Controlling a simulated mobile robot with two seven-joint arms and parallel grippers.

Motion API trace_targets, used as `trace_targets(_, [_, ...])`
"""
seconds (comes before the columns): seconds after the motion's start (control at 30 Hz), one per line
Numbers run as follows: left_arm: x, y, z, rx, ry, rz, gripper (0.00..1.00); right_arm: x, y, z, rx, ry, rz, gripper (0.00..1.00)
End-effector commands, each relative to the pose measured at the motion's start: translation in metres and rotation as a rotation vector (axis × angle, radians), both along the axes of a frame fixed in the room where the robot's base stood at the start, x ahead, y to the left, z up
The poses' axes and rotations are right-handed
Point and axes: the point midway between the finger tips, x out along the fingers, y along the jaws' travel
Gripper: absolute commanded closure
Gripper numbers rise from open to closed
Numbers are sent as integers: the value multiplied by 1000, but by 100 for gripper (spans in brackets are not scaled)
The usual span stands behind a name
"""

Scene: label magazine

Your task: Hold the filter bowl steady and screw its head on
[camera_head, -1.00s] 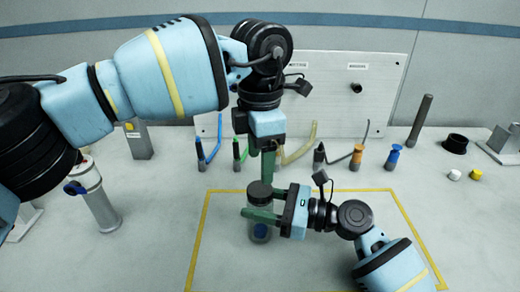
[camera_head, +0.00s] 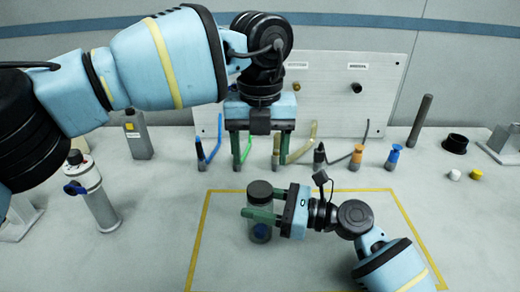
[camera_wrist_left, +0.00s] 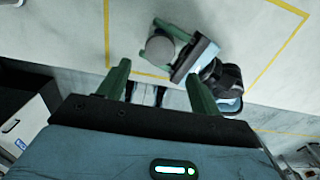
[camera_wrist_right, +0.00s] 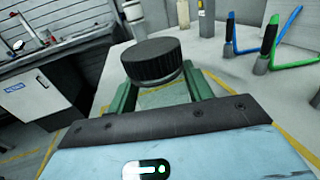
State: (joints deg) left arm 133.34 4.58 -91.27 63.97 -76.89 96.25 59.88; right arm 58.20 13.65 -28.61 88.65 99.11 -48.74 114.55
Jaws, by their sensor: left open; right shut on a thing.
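The filter bowl (camera_head: 260,233) is a clear upright jar with a blue piece inside, standing within the yellow outline. Its black ribbed head (camera_head: 260,189) sits level on top of it; the head also shows in the right wrist view (camera_wrist_right: 152,60) and from above in the left wrist view (camera_wrist_left: 160,48). I cannot tell how tightly it is screwed. My right gripper (camera_head: 258,215) is shut on the bowl from the right, below the head. My left gripper (camera_head: 259,158) is open and empty, above and behind the head, apart from it, with both green fingers spread.
Several coloured tools (camera_head: 391,157) stand in a row behind, before a pale upright panel (camera_head: 335,85). A white cylinder with a blue fitting (camera_head: 97,200) stands at left, beside a grey canister (camera_head: 138,135). A white cap (camera_head: 454,175) and yellow cap (camera_head: 475,174) lie at right.

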Motion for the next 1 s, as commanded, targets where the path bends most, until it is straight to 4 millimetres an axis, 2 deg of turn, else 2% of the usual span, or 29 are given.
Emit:
trace_targets(0.3, [0,0,0,0,0,3,35,0,0,0,0,0,0,100])
trace_targets(0.43, [0,0,-7,0,1,2,35,0,0,0,0,0,0,100])
trace_targets(0.8, [0,1,-57,1,2,3,35,0,0,0,0,0,0,100])
trace_targets(1.0, [0,1,-75,0,1,3,35,0,0,0,0,0,0,100])
